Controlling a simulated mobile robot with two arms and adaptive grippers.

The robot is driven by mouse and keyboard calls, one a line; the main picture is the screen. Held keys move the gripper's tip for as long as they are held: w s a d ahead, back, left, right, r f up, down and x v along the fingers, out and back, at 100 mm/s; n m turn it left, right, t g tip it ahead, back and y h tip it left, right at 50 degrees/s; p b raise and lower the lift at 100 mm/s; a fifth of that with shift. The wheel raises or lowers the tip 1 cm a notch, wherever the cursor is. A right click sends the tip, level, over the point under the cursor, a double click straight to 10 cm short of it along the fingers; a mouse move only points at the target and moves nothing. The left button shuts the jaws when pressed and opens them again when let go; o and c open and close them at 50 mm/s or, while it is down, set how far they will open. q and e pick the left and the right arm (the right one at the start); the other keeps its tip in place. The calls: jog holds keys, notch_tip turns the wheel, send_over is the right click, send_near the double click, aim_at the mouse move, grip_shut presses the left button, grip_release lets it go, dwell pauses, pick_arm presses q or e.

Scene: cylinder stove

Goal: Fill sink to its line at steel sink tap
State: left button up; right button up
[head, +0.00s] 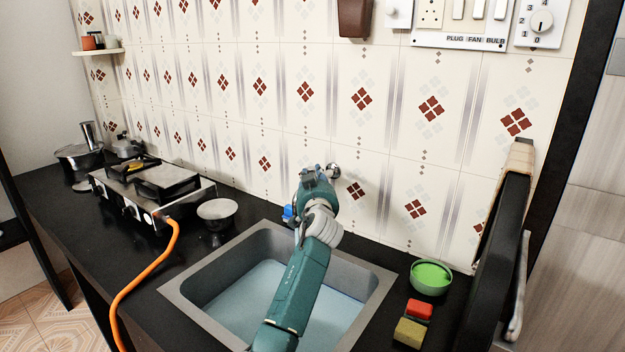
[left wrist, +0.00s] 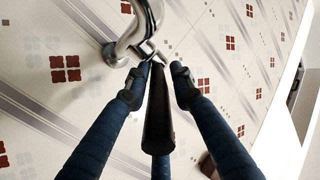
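The grey steel sink (head: 382,284) is set in the black counter. Pale bluish water (head: 240,288) covers its bottom; my left arm hides part of it, and I cannot make out a fill line. The chrome tap (head: 334,170) is on the tiled wall behind the sink, mostly hidden by my left gripper (head: 310,182). In the left wrist view the tap's curved pipe (left wrist: 147,22) is just beyond the gripper's fingertips (left wrist: 158,78). The fingers are apart, around a dark tapered piece that I cannot identify. Whether they touch the tap is unclear. My right gripper is out of view.
A green bowl (head: 431,279), a red sponge (head: 419,309) and a yellowish sponge (head: 409,333) are right of the sink. A stove (head: 150,190) with an orange hose (head: 140,277) is to the left. A dark upright panel (head: 497,250) borders the right side.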

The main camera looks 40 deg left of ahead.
pick_arm(q)
jog(key=shift+o, duration=0.5)
jog(key=shift+f, duration=0.1)
jog(key=shift+s+d, duration=0.15)
jog(key=shift+d, duration=0.05)
jog(key=v, duration=1.1)
jog(key=shift+s+d, duration=0.15)
jog(key=shift+s, duration=0.05)
